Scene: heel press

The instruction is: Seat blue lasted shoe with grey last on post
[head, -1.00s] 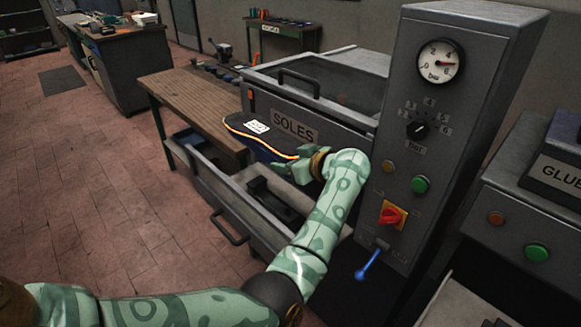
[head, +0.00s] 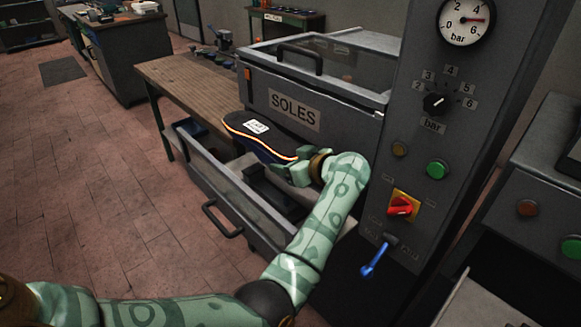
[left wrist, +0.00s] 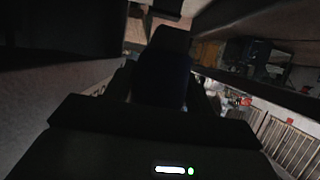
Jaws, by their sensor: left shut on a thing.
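The blue lasted shoe (head: 257,142) is held sole up in the head view, with a dark sole, an orange edge line and a white label on top. Its blue side shows only as a narrow band under the edge, and its grey last cannot be made out. My left gripper (head: 289,170) is shut on the shoe's near right end and holds it above the open drawer. In the left wrist view a dark bluish shape (left wrist: 162,75), probably the shoe, fills the middle. A dark block (head: 272,193) lies in the drawer below; I cannot tell whether it is the post. My right gripper is out of view.
The open drawer (head: 222,190) juts out under the SOLES cabinet (head: 340,123). A grey control column (head: 432,110) with a gauge, red switch and blue lever (head: 374,262) stands close to the right of my arm. A wooden bench (head: 180,88) is behind left. The floor at left is clear.

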